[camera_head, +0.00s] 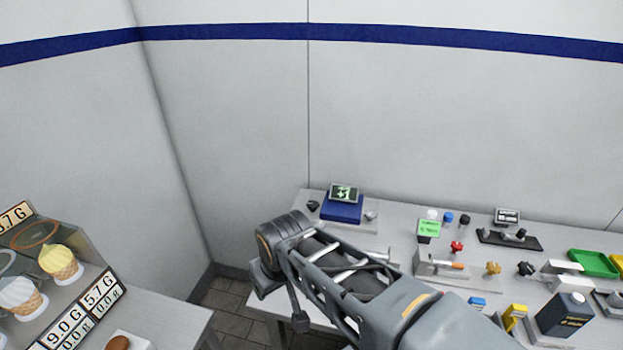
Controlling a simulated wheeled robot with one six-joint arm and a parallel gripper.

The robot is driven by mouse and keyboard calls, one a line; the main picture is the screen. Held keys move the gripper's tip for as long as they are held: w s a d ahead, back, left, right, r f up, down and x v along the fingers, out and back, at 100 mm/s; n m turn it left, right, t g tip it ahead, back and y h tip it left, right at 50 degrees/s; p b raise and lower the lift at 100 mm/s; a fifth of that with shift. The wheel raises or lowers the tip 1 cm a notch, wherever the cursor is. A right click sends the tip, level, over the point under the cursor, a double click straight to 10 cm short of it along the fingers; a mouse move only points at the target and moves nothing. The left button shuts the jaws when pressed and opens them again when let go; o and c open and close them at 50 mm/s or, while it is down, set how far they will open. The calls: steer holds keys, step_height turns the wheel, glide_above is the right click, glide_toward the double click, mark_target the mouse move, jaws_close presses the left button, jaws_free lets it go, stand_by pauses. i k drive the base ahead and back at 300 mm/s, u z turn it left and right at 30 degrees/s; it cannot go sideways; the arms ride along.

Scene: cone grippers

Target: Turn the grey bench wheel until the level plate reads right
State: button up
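A small display plate (344,193) with a green screen stands on a blue base (341,213) at the bench's back left corner. Pale marks like a plus and a digit show on its screen, too small to read surely. I cannot pick out the grey bench wheel with certainty. A small grey round piece (371,216) sits just right of the blue base, and a dark knob (313,206) just left of it. My arm crosses in front of the bench's left part and hides some of its top. My gripper's fingertips do not show.
The grey bench (400,207) also holds a red knob (457,247), a brass knob (493,268), a green tray (594,263) and a dark box (564,315). An ice cream display (75,235) stands at lower left. Walls close off the back and left.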

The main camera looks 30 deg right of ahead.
mark_target(371, 215)
steer(key=z, duration=1.45)
